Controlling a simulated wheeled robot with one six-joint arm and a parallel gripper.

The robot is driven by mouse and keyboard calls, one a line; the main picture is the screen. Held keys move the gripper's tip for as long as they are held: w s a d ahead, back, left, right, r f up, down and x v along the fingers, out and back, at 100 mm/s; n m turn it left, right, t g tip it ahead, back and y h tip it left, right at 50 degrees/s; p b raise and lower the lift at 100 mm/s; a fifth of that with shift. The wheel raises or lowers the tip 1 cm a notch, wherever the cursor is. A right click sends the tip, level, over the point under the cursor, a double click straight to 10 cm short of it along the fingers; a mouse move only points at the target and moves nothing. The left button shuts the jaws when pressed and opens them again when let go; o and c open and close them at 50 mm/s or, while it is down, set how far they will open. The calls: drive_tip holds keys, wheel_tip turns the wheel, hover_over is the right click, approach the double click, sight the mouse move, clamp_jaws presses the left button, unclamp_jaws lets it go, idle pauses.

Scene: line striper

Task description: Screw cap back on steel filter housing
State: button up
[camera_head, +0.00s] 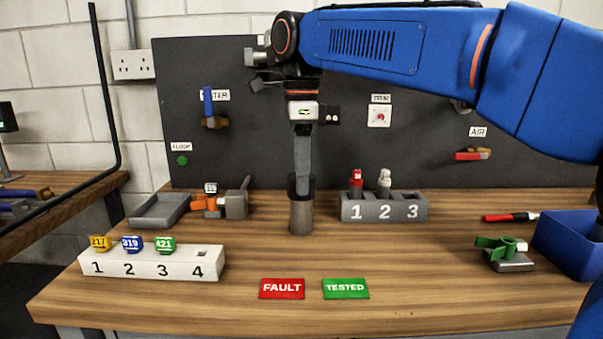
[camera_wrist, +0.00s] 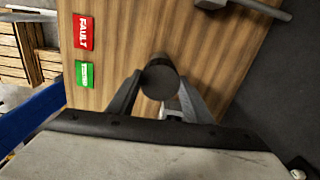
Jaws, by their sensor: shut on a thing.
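The steel filter housing (camera_head: 301,216) stands upright on the wooden bench, left of the numbered grey block. A dark cap (camera_head: 301,184) sits at the top of the housing, between my gripper's fingers. My gripper (camera_head: 302,182) points straight down and is shut on the cap. In the wrist view the round dark cap (camera_wrist: 160,78) shows between the two fingertips (camera_wrist: 160,84). Whether the cap's thread is engaged is hidden, and the housing below it is mostly covered in the wrist view.
A grey block (camera_head: 384,211) marked 1 2 3 holds a red and a white-topped piece. A white block (camera_head: 150,264) holds numbered tags in slots 1 to 3. A red FAULT card (camera_head: 282,288) and green TESTED card (camera_head: 346,288) lie in front. A blue bin (camera_head: 567,246) stands right.

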drive_tip(key=m, duration=0.4)
drive_tip(key=shift+m, duration=0.3)
drive_tip(key=shift+m, duration=0.8)
drive_tip(key=o, duration=0.8)
drive_tip(key=shift+m, duration=0.4)
drive_tip(key=o, duration=0.9)
drive_tip(key=shift+c, duration=0.2)
drive_tip(key=shift+r, duration=3.5)
